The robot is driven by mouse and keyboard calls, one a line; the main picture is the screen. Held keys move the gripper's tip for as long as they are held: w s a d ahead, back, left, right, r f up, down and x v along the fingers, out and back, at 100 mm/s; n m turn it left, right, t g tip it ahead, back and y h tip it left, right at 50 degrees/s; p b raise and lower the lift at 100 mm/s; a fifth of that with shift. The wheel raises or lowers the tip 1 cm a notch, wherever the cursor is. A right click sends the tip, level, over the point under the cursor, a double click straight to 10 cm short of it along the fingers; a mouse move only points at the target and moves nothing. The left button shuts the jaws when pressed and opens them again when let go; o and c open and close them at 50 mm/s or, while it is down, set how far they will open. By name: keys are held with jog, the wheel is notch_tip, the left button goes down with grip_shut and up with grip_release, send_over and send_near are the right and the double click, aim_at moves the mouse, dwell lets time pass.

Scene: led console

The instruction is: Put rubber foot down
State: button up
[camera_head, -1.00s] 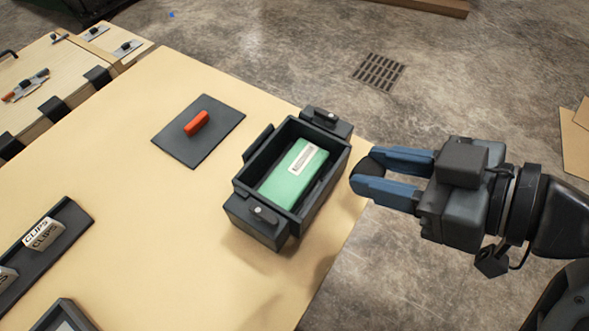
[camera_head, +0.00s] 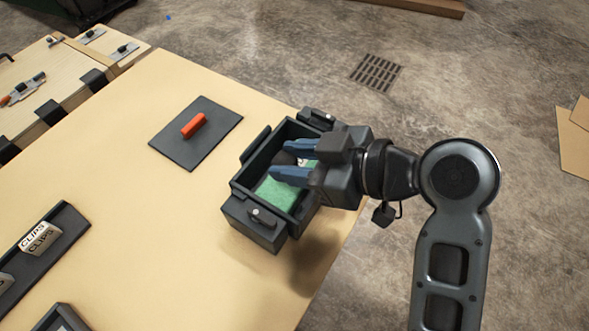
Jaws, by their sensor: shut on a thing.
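My gripper (camera_head: 280,159) has blue fingers and reaches in from the right, over the dark open console box (camera_head: 243,185). It is shut on a small dark piece, the rubber foot (camera_head: 285,158), which is mostly hidden between the fingers. A green board (camera_head: 276,194) with a white label lies inside the box. The fingers and wrist cover its upper right part. I cannot tell whether the foot touches the board or hangs above it.
A dark rack with white clip boxes (camera_head: 40,238) is at the lower left. The tan table (camera_head: 150,225) is clear between them.

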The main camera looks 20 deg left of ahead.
jog(key=shift+f, duration=2)
jog(key=shift+f, duration=0.1)
jog(key=o, duration=1)
jog(key=shift+r+p, duration=0.2)
jog(key=shift+p, duration=0.1)
jog(key=b+v, duration=0.1)
jog(key=v, duration=1.1)
jog(key=shift+f, duration=0.1)
